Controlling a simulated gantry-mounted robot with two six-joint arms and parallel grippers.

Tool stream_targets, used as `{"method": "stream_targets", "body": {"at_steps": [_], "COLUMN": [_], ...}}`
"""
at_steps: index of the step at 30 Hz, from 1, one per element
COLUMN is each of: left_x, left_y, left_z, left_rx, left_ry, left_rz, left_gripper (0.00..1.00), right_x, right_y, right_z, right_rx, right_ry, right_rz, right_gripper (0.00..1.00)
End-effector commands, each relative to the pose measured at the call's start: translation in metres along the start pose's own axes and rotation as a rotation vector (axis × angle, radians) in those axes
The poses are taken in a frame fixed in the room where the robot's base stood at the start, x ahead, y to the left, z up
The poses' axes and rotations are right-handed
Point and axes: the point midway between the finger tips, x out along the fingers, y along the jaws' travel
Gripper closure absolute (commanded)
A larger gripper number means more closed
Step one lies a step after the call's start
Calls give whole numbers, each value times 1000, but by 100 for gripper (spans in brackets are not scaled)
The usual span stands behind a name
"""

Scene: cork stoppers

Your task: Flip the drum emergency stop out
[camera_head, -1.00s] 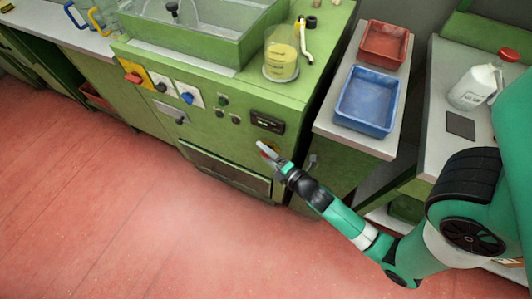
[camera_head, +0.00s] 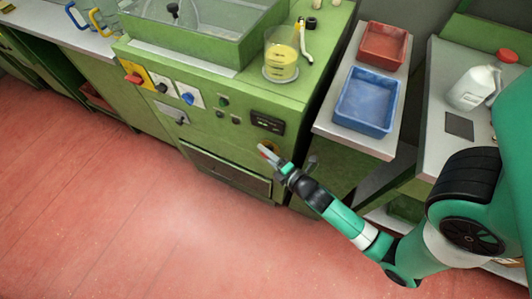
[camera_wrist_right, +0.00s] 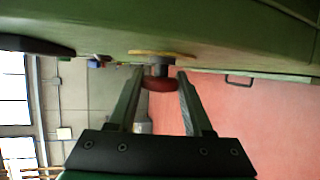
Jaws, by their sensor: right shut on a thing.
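The emergency stop is a red mushroom button (camera_wrist_right: 160,85) on a grey stem with a yellow backing plate (camera_wrist_right: 150,53), fixed to the green drum cabinet (camera_head: 225,158). In the head view it is mostly hidden by my right gripper (camera_head: 268,155), at the lower right of the cabinet front. In the right wrist view the two fingers of my right gripper (camera_wrist_right: 160,79) lie either side of the red button and are shut on it. My left gripper is not in view.
A black display panel (camera_head: 267,123) is just above the gripper. Knobs, including a blue one (camera_head: 188,98), sit further left. A beaker of yellow liquid (camera_head: 281,60) stands on the cabinet top. A side table with a blue tray (camera_head: 367,125) is close on the right.

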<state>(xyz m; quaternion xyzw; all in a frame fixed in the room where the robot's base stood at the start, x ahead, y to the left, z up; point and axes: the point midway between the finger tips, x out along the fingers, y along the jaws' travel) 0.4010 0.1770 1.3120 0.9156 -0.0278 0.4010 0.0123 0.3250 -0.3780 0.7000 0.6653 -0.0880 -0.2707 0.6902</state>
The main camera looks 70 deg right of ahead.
Motion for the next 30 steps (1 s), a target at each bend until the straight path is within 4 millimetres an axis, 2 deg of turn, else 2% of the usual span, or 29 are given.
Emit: {"method": "stream_targets", "body": {"at_steps": [2,9,10,14,15,25,30], "left_x": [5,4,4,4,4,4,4], "left_y": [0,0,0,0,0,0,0], "left_z": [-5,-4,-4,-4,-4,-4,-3], "left_rx": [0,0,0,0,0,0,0], "left_ry": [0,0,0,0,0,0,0], "left_rz": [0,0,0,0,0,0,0], "left_gripper": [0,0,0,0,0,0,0], "right_x": [-1,0,0,0,0,-4,-32], "right_y": [3,2,2,2,2,0,0], "right_z": [0,-1,-1,-1,0,0,0], "right_rx": [-3,-3,-3,-2,-2,-3,-4], "right_ry": [0,3,3,2,2,1,2], "right_rz": [0,4,4,3,3,0,-1], "right_gripper": [100,100,46,22,19,19,19]}}
